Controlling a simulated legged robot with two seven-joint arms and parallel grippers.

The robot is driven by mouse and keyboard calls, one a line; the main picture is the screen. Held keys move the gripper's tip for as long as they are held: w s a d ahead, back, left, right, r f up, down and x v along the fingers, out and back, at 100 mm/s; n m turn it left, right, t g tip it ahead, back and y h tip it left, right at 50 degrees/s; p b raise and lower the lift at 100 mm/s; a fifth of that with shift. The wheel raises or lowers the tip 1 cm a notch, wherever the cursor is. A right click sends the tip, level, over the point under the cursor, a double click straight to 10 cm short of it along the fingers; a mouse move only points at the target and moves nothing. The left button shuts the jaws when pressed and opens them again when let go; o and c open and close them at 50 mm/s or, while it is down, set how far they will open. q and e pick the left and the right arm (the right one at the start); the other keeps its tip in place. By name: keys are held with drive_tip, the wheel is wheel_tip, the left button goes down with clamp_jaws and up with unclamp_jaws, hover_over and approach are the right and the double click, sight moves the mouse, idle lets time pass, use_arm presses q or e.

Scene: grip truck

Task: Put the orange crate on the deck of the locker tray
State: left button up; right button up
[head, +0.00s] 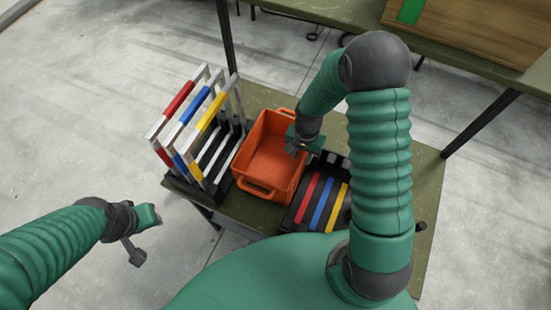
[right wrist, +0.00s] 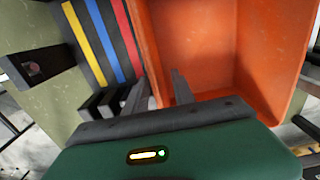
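The orange crate (head: 268,150) stands upright and empty on the olive table, between a rack of coloured bars and a dark striped unit. My right gripper (head: 294,150) is at the crate's right wall. In the right wrist view its two fingers (right wrist: 160,93) are apart, one on the inner side of the crate (right wrist: 215,45) and one on the outer side, with the wall between them. I see no clear grip on it. My left gripper (head: 140,235) is over the floor at the left, away from the crate; its finger opening is unclear. I cannot identify the locker tray with certainty.
The rack (head: 200,130) with red, blue and yellow bars stands close to the crate's left. The dark unit (head: 318,200) with red, blue and yellow strips lies close on its right. Another table (head: 330,12) with a wooden box (head: 470,30) is behind.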

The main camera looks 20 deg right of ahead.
drive_tip(key=f, duration=0.3)
drive_tip(key=shift+s+a+f+p, duration=0.1)
drive_tip(key=shift+s+a+p, duration=0.15)
drive_tip(key=shift+s+p, duration=0.15)
drive_tip(key=shift+w+d, duration=0.1)
drive_tip(key=shift+d, duration=0.05)
drive_tip(key=shift+w+d+f, duration=0.1)
drive_tip(key=shift+d+f, duration=0.05)
drive_tip(key=shift+d, duration=0.05)
drive_tip(key=c, duration=0.4)
clamp_jaws()
drive_tip(key=shift+a, duration=0.25)
drive_tip(key=shift+d, duration=0.2)
drive_tip(key=shift+a, duration=0.1)
